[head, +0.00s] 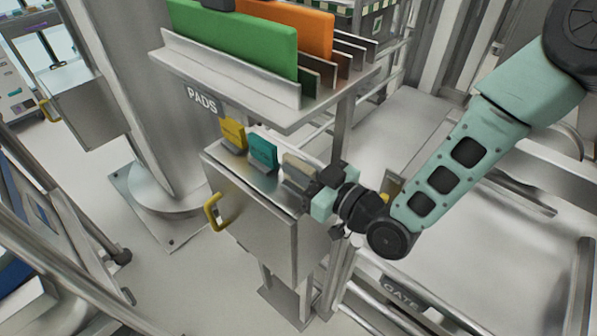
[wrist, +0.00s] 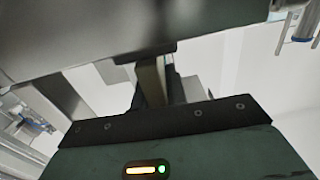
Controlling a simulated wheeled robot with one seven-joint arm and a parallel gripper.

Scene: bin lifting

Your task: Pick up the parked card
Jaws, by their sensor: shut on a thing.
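Three cards stand in small holders on top of a grey metal box: a yellow card (head: 233,134), a teal card (head: 263,148) and a beige card (head: 297,167) at the right. I cannot tell from any marking which is called the parked card. My gripper (head: 311,183) is at the beige card, coming from the right, and is shut on it. In the wrist view the beige card (wrist: 151,80) shows as a narrow strip edge-on at the dark fingers. Its lower part is hidden by the gripper and holder in the head view.
A shelf marked PADS (head: 225,92) with a green pad (head: 235,40) and an orange pad (head: 300,30) overhangs the cards closely. The metal box (head: 262,222) has a yellow handle (head: 213,212). A rail marked GATE (head: 400,297) lies at the lower right.

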